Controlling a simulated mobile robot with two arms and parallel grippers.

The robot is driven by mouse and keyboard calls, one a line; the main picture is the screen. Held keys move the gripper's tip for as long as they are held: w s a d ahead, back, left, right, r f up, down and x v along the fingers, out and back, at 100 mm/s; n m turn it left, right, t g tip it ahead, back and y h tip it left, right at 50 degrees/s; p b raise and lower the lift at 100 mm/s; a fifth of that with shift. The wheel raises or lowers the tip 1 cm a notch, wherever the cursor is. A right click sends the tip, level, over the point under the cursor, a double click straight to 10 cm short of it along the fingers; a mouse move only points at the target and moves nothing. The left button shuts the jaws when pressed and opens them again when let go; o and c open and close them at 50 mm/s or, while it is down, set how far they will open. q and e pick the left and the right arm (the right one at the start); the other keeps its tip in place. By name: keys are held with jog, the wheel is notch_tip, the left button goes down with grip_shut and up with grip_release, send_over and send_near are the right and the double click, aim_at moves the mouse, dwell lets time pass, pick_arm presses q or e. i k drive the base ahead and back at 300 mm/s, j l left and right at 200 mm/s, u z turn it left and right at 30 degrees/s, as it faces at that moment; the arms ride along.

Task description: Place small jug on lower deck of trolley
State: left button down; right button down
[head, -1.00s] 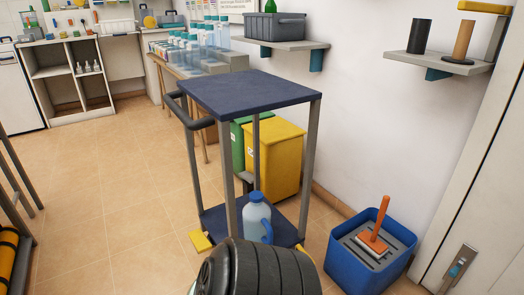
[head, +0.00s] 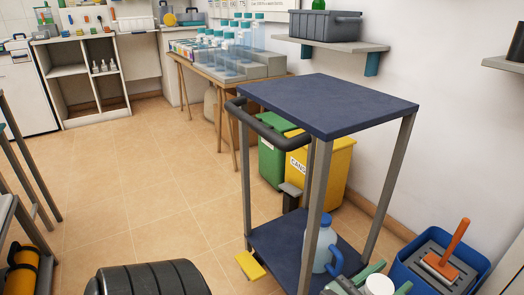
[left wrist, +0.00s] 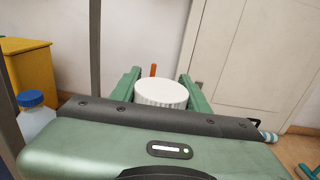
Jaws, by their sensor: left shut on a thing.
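The trolley has a dark blue top deck (head: 328,103) and a dark blue lower deck (head: 280,243) on grey posts. A pale translucent jug (head: 325,250) with a blue cap and blue handle stands upright on the lower deck, partly behind the front post. It also shows at the left edge of the left wrist view (left wrist: 37,118). My left gripper (head: 376,290) is at the bottom of the head view, in front of the trolley's right side. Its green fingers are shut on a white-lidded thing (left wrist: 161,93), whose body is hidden. My right gripper is out of view.
A blue bucket (head: 403,275) with an orange-handled tool stands right of the trolley. Yellow (head: 335,165) and green (head: 270,164) bins are behind it by the wall. A yellow block (head: 250,266) is at the lower deck's left corner. Open tiled floor lies to the left.

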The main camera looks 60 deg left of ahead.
aim_at(290, 240)
jog(key=j+u, duration=0.45)
jog(key=j, duration=0.2)
jog(key=i+j+u, duration=0.15)
jog(key=i, duration=0.55)
